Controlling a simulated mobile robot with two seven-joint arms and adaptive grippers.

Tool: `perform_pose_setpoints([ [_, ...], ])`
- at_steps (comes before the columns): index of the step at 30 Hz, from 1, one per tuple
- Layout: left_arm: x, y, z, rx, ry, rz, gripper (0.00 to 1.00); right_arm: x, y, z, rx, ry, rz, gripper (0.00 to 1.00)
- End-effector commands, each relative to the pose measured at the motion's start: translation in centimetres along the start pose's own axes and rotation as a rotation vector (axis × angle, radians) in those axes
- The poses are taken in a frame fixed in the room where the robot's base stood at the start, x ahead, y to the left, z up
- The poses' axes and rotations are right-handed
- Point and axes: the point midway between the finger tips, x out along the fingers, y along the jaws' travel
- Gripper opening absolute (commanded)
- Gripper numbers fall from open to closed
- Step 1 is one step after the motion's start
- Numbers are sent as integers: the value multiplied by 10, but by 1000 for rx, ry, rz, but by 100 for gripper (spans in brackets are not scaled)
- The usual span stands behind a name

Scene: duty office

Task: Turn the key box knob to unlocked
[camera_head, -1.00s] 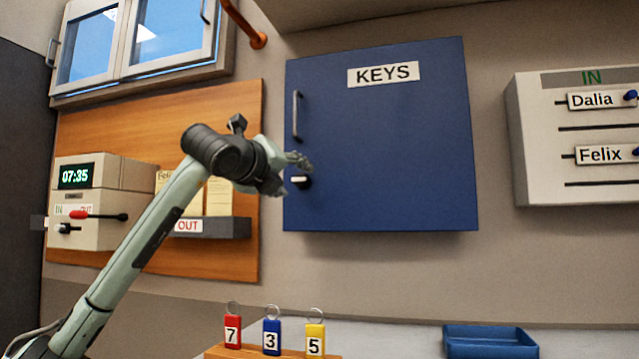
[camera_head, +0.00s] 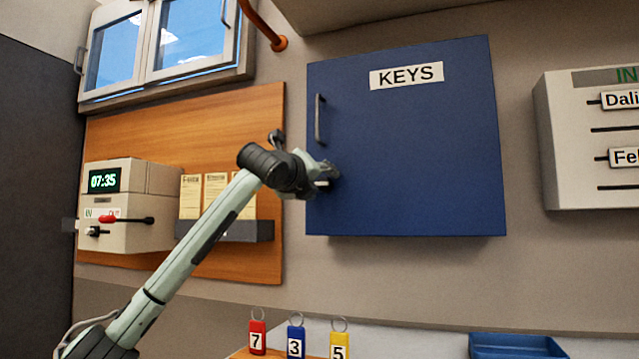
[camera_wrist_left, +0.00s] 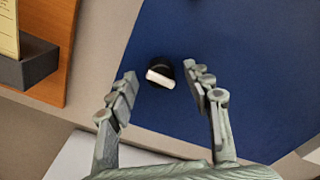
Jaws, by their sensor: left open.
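The key box (camera_head: 420,150) is a blue wall cabinet with a KEYS label (camera_head: 406,75) and a vertical door handle (camera_head: 319,119). Its knob (camera_wrist_left: 160,75), black with a white bar, shows in the left wrist view between the open fingers of my left gripper (camera_wrist_left: 160,82). The white bar lies slightly tilted from horizontal there. No finger visibly touches the knob. In the head view my left gripper (camera_head: 328,174) is at the lower left of the door and largely hides the knob. My right gripper is in neither view.
Left of the box are a wooden board (camera_head: 262,110), a clock unit (camera_head: 130,195) and a dark paper holder (camera_head: 240,230). An in/out panel (camera_head: 590,130) hangs at right. Numbered key tags (camera_head: 296,340) and a blue tray (camera_head: 515,346) are below.

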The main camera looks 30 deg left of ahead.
Motion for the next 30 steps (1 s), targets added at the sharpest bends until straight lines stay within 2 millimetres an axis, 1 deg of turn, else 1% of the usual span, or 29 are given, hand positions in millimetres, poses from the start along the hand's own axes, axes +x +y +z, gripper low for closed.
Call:
perform_pose_setpoints([
  [2,0,0,0,0,0,0,50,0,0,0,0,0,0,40],
  [14,0,0,0,0,0,0,0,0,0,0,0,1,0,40],
  [23,0,0,0,35,1,0,0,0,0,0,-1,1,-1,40],
  [30,0,0,0,169,1,0,0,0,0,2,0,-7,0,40],
])
